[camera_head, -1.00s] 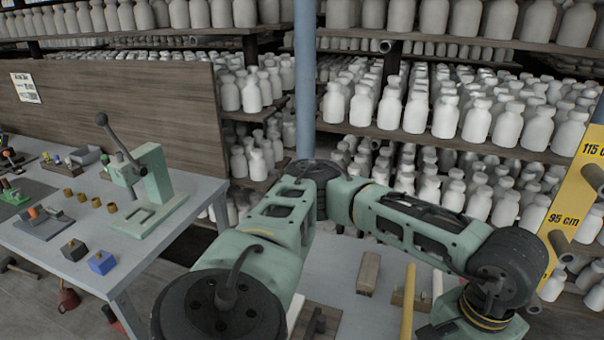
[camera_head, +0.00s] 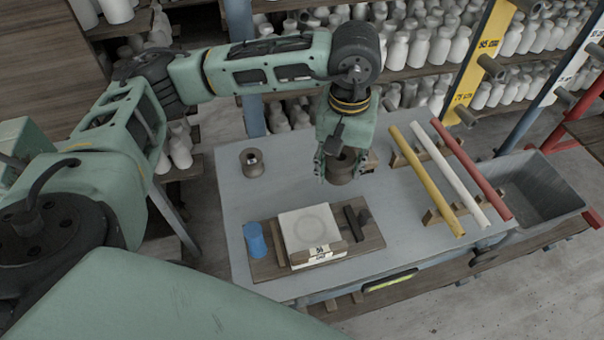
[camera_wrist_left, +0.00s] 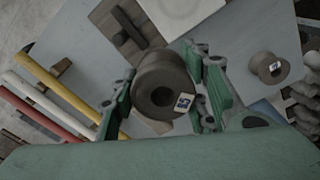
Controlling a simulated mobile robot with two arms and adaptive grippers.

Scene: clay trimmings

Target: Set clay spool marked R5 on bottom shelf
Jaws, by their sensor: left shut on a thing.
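My left gripper (camera_head: 340,163) is shut on a brown clay spool (camera_head: 341,173), held over the grey table. In the left wrist view the spool (camera_wrist_left: 150,78) sits between the green fingers (camera_wrist_left: 165,98), its hollow end towards the camera. It bears a small white label (camera_wrist_left: 184,102) whose mark seems to end in 5; the letter is hard to read. A second brown spool (camera_head: 251,164) with a label stands upright on the table, left of the gripper; it also shows in the left wrist view (camera_wrist_left: 268,68). I cannot tell which shelf is the bottom shelf. My right gripper is not in view.
Yellow (camera_head: 424,175), white and red bars lie on wooden supports to the right. A grey bin (camera_head: 545,222) stands beyond. Shelves of white bottles (camera_head: 417,50) line the back.

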